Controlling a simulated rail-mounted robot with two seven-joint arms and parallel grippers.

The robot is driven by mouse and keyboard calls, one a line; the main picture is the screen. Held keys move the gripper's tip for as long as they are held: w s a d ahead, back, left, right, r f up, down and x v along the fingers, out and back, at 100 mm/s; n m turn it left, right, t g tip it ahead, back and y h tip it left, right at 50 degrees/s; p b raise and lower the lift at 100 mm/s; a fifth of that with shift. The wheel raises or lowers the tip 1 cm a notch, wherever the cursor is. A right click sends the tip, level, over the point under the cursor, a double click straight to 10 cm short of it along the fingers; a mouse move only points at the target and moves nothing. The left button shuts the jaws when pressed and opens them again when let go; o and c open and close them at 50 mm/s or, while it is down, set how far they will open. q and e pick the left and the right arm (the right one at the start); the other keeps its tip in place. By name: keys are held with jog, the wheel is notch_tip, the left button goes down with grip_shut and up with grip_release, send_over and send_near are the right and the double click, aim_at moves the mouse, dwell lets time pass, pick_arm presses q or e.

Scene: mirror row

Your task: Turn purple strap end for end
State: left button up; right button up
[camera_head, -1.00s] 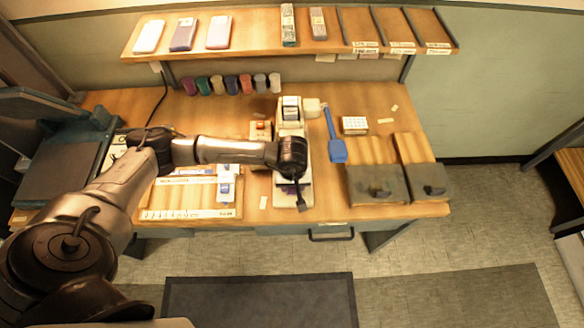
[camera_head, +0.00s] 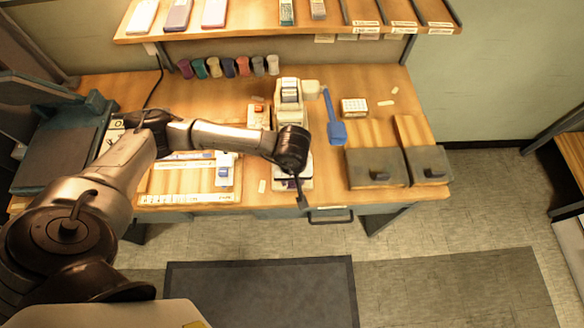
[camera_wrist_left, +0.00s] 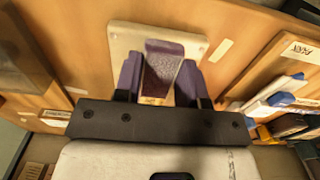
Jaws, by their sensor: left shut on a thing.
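The purple strap (camera_wrist_left: 163,62) shows in the left wrist view as a short, textured purple band over a pale plate (camera_wrist_left: 198,42). My left gripper (camera_wrist_left: 159,82) is shut on it, with one dark purple-blue finger along each side. The strap's near end has a pale tan patch. In the head view my left gripper (camera_head: 300,190) hangs over the front of the white stand (camera_head: 290,112) near the desk's front edge. My wrist hides most of the strap there. My right gripper is out of view.
The wooden desk (camera_head: 240,100) holds a row of coloured rolls (camera_head: 228,67) at the back. A blue brush-like tool (camera_head: 335,120) and two grey-fronted boxes (camera_head: 376,167) are to the right. A labelled wooden tray (camera_head: 187,180) is to the left.

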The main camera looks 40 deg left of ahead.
pick_arm(q)
jog(key=s+d+r, duration=0.7)
jog(key=s+d, duration=0.4)
jog(key=d, duration=0.1)
jog(key=shift+s, duration=0.15)
dwell(0.3)
